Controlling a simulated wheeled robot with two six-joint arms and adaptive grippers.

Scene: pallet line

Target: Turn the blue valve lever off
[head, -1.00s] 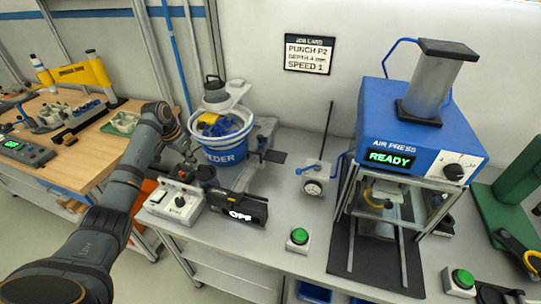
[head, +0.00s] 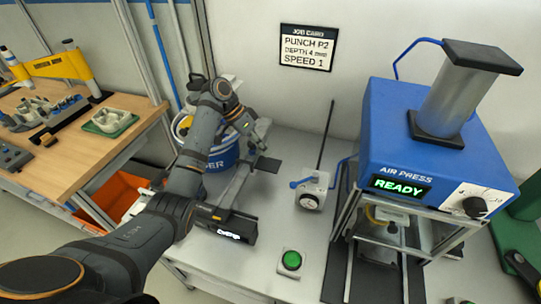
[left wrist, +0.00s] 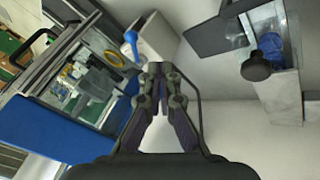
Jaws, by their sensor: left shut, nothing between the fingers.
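The blue valve lever (head: 301,183) sticks out to the left from a white valve body (head: 318,187) with a round gauge on its front. It stands on the bench left of the air press. In the left wrist view the blue lever (left wrist: 130,42) shows beyond the fingers, beside the pale valve body (left wrist: 155,38). My left gripper (head: 262,130) is over the bench near the feeder bowl, left of the lever and apart from it. In the wrist view its fingers (left wrist: 160,70) are shut and empty. My right gripper is out of view.
The blue air press (head: 410,140), reading READY, stands right of the valve. A thin dark rod (head: 326,135) rises behind the valve. A green button (head: 291,260) is in front. The feeder bowl (head: 222,157) is partly hidden by my arm. Bench between bowl and valve is mostly clear.

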